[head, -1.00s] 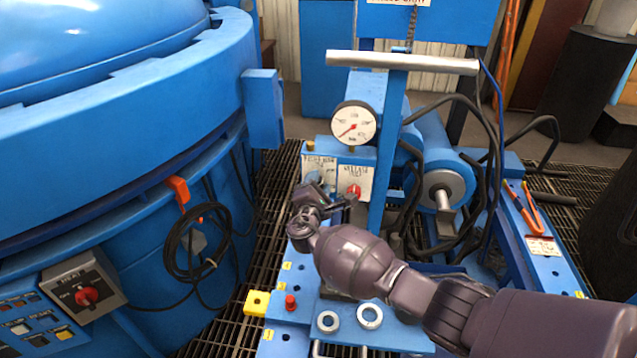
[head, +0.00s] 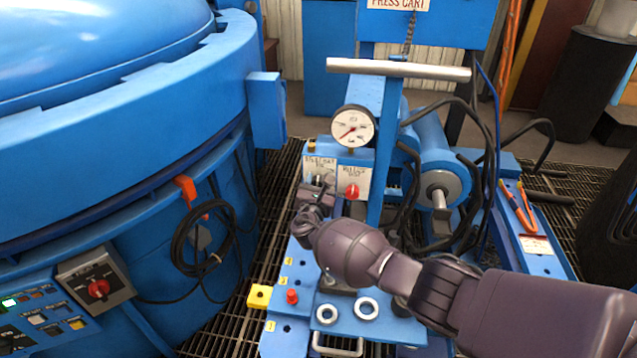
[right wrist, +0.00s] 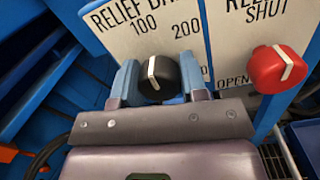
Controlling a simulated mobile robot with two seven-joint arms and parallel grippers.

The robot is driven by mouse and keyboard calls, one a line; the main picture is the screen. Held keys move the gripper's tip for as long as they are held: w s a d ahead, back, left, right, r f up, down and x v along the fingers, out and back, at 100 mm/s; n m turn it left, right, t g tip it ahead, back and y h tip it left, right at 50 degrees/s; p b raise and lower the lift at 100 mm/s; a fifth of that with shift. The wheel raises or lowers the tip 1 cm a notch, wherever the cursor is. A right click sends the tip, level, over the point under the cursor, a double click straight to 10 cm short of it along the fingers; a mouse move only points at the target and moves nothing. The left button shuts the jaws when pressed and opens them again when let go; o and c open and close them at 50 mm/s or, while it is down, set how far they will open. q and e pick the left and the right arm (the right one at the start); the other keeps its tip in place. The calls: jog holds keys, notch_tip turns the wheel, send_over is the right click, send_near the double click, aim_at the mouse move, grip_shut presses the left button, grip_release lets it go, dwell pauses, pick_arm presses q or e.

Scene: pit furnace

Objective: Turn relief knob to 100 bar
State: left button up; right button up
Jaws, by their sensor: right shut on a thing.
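The relief knob (right wrist: 158,77) is black with a white pointer line, on a white plate (right wrist: 118,22) marked 100 and 200. Its pointer stands nearly upright in the right wrist view, roughly toward the 100 mark. My right gripper (right wrist: 160,82) is shut on the knob, with one blue-grey finger on each side. In the head view my right gripper (head: 322,186) reaches the panel and mostly hides the knob. The lower plate is hidden behind the gripper. My left gripper is not in view.
A red release knob (right wrist: 279,69) sits close to the right; it also shows in the head view (head: 352,191). A pressure gauge (head: 352,127) stands above the plates. A large blue furnace (head: 120,130) stands left. Loose rings (head: 367,309) lie on the cart.

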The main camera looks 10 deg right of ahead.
jog(key=shift+n, duration=0.3)
jog(key=o, duration=0.9)
jog(key=shift+s+a, duration=0.2)
jog(key=shift+s, duration=0.25)
jog(key=p+v, duration=0.3)
jog(key=v, duration=0.6)
jog(key=shift+s+a, duration=0.2)
jog(key=shift+s, duration=0.15)
